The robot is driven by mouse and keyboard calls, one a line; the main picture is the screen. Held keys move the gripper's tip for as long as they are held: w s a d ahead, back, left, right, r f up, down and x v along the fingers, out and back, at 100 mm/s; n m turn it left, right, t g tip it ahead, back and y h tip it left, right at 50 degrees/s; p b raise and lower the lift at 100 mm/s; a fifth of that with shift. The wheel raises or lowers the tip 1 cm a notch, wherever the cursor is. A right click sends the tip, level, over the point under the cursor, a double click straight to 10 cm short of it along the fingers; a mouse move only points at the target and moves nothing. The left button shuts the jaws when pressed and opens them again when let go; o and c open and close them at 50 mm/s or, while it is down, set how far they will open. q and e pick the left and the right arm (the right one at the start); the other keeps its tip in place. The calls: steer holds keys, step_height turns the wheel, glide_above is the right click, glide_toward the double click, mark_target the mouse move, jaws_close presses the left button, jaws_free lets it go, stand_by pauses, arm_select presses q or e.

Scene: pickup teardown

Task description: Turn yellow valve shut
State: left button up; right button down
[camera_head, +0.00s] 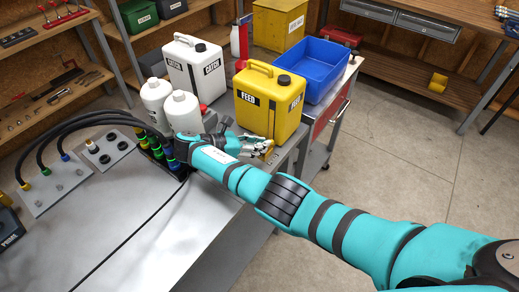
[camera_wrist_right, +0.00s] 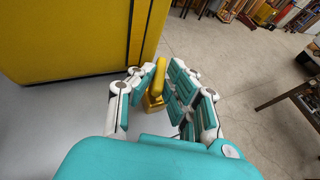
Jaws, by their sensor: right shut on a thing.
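The yellow valve (camera_wrist_right: 153,74) shows in the right wrist view, its lever standing between the fingers of my right gripper (camera_wrist_right: 163,72) and its yellow base low between them. My right gripper is shut on it. In the head view my right gripper (camera_head: 258,148) is at the table's right edge, just in front of the yellow FEED jug (camera_head: 270,100). There the fingers cover most of the valve, and only a small yellow bit shows. My left gripper is not in view.
A white CATCH jug (camera_head: 197,67) and white bottles (camera_head: 183,112) stand left of the FEED jug. Coloured hose fittings (camera_head: 160,150) are left of my right wrist. A blue bin (camera_head: 315,72) sits on a red cart behind. The table's front (camera_head: 180,235) is mostly clear.

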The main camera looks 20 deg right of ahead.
stand_by(0.4)
steer(key=c, duration=1.4)
jaws_free()
steer(key=shift+o, duration=0.2)
step_height(320, 180, up, 10)
